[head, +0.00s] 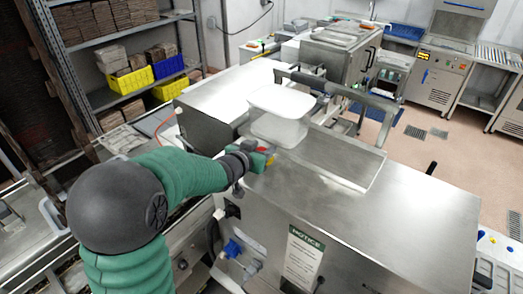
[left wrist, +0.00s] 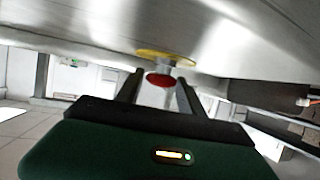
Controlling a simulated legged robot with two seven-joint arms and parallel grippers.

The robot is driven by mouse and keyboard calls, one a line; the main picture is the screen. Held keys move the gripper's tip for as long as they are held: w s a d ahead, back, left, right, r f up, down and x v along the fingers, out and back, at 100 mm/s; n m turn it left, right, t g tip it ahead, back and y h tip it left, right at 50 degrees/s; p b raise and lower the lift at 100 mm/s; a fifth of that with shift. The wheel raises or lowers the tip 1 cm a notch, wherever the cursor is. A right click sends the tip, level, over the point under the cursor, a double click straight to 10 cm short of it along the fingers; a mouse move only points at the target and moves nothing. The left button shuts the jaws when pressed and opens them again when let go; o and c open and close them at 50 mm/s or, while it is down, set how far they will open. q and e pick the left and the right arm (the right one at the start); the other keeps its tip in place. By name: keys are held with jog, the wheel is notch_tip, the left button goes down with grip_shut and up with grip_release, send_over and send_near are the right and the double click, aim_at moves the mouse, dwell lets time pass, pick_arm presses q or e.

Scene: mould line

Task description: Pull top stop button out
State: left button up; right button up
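The stop button shows in the left wrist view as a red cap (left wrist: 160,80) on a pale stem, against a yellow disc (left wrist: 166,58) on the metal machine. In the head view, a bit of the red cap (head: 263,150) shows at the machine's near top edge, mostly hidden by my gripper. My left gripper (head: 262,158) is at the button. In the left wrist view its two dark fingers (left wrist: 158,92) stand apart, one on each side of the red cap, with visible gaps. I cannot tell how far the tips reach past the cap. My right gripper is out of view.
The steel machine top (head: 380,200) spreads to the right, with a white container (head: 281,112) and a raised metal frame (head: 340,85) behind the button. A notice sheet (head: 302,258) and blue connector (head: 232,249) are on its front. Shelving (head: 130,95) stands back left.

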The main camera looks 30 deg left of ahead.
pick_arm(q)
jog(key=shift+o, duration=0.9)
jog(key=shift+f, duration=0.1)
jog(key=shift+s, duration=0.2)
jog(key=p+v, duration=0.1)
jog(key=v, duration=1.5)
jog(key=shift+s, duration=0.2)
jog(key=shift+w, duration=0.1)
